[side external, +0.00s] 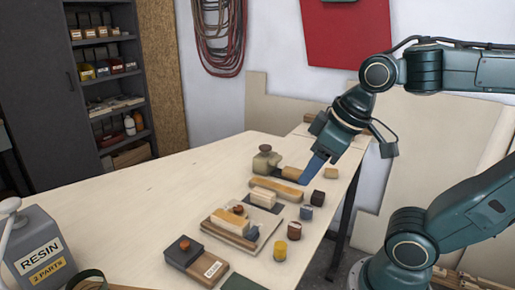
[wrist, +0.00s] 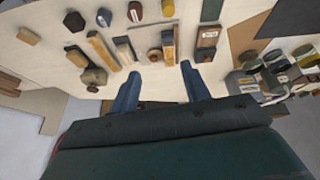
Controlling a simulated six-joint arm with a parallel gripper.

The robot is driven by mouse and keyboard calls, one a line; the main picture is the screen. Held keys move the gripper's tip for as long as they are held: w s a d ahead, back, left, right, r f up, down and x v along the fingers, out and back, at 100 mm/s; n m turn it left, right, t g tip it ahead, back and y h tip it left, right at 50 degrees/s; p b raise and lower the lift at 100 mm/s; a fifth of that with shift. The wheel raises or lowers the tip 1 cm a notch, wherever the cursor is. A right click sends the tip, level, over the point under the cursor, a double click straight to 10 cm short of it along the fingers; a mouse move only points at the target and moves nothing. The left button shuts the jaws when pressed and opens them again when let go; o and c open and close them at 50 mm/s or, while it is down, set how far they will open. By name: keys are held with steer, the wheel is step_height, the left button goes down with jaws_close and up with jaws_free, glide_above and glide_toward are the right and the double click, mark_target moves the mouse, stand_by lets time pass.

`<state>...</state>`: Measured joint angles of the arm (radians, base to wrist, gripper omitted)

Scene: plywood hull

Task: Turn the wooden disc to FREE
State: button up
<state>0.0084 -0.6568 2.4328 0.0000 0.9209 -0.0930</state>
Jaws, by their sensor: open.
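A small round brown wooden disc (side external: 238,210) sits on a board (side external: 232,240) with a pale wooden block in the middle of the bench; it also shows in the wrist view (wrist: 154,55). A dark-topped block (side external: 186,254) nearer the front has a reddish knob and a white label (side external: 212,269), too small to read surely. I cannot make out the word FREE anywhere. My gripper (side external: 308,176) is over the far right part of the bench, apart from the disc. In the wrist view its blue fingers (wrist: 160,68) are spread with nothing between them.
A grey-brown jug-like object (side external: 266,159), a long wooden bar (side external: 277,188) and several small coloured cylinders, one yellow (side external: 280,251), stand around the boards. A grey resin can (side external: 40,250) stands at the front left. The left part of the bench top (side external: 130,205) is clear.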

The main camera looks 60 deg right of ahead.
steer(key=w+d+n+g, duration=0.1)
steer(key=w+n+g, duration=0.3)
steer(key=w, duration=0.6)
steer(key=n+g, duration=0.1)
steer(key=n, duration=0.4)
glide_above(238, 207)
step_height(238, 207, down, 5)
steer(key=shift+w+f, duration=0.1)
steer(key=shift+f, duration=0.1)
steer(key=shift+f, duration=0.15)
step_height(238, 207, down, 14)
steer(key=shift+r, duration=0.25)
steer(key=c, duration=1)
